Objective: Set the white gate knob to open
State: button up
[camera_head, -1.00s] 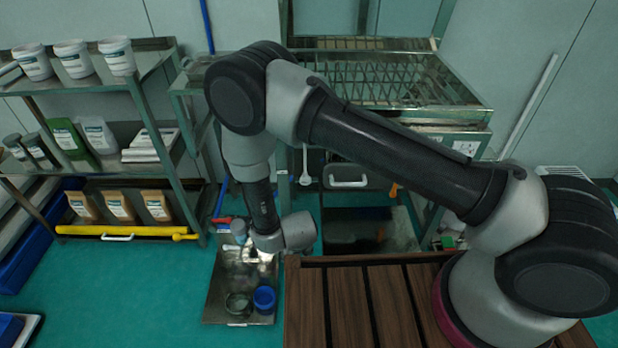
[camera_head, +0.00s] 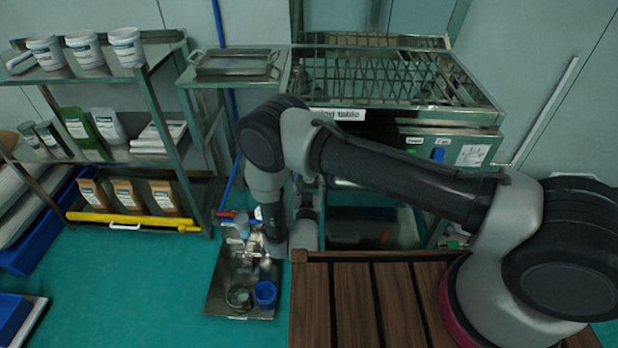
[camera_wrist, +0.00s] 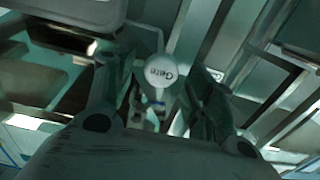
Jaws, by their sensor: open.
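The white gate knob (camera_wrist: 160,71) is a round disc marked "Gate". In the wrist view it sits between the two open fingers of my gripper (camera_wrist: 158,82), with visible space on both sides. I cannot tell how far it lies beyond the fingertips. In the head view the knob is hidden behind my arm. There my wrist hangs low in front of the sieve machine (camera_head: 400,85), just left of the wooden slatted top, and the fingers are not clearly seen.
A metal tray (camera_head: 222,300) with a blue cup (camera_head: 265,293) and a glass jar (camera_head: 239,298) lies below my wrist. The wooden slatted top (camera_head: 345,310) is close on the right. A shelf rack (camera_head: 150,75) stands left.

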jog(key=shift+w, duration=1.25)
jog(key=shift+c, duration=0.4)
grip_shut()
jog(key=s, duration=0.8)
jog(key=shift+a, duration=0.15)
jog(key=shift+o, duration=0.4)
grip_release()
